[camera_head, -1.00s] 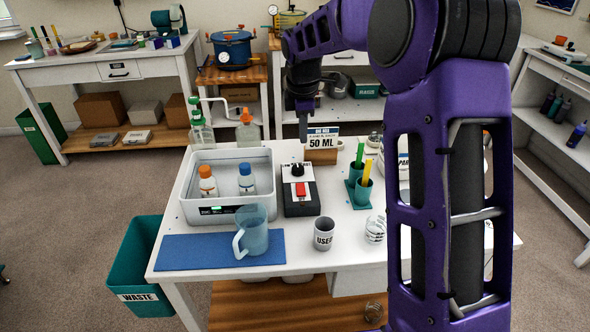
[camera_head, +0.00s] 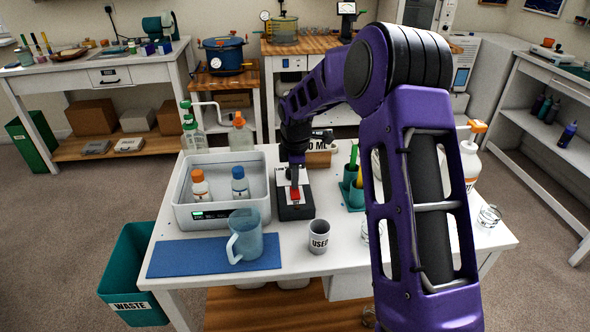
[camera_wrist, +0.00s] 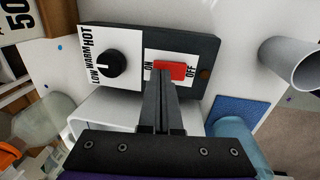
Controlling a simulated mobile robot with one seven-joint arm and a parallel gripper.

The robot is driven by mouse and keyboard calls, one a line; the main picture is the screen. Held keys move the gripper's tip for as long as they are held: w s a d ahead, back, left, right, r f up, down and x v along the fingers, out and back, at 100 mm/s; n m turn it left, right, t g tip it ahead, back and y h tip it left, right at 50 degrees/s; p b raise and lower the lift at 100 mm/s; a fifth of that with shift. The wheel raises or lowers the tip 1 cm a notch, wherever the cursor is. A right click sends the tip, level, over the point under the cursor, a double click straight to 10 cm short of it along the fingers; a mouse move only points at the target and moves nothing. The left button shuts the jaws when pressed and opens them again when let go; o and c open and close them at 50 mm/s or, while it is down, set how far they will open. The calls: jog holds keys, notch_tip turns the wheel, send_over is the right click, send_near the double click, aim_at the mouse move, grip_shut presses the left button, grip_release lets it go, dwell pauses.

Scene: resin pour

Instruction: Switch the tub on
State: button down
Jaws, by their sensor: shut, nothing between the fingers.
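The tub (camera_head: 184,212) is a light grey box with a small green-lit display on its front, holding an orange-capped bottle (camera_head: 199,186) and a blue-capped bottle (camera_head: 239,184). The dark control box (camera_head: 297,212) stands just right of it. In the wrist view the control box (camera_wrist: 206,40) carries a black knob (camera_wrist: 111,64) marked LOW, WARM, HOT and a red switch (camera_wrist: 172,71) between ON and OFF. My gripper (camera_wrist: 163,75) is shut and empty, its fingertips at the red switch's ON-side end. I cannot tell whether they touch or press it.
A blue jug (camera_head: 245,238) stands on a blue mat (camera_head: 180,257) in front of the tub. A cup marked USED (camera_head: 319,238) is right of the mat. A teal holder (camera_head: 352,192) and a 50 ML sign (camera_head: 316,145) are near my arm.

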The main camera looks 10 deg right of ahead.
jog(key=shift+w+f, duration=0.1)
jog(key=shift+f, duration=0.25)
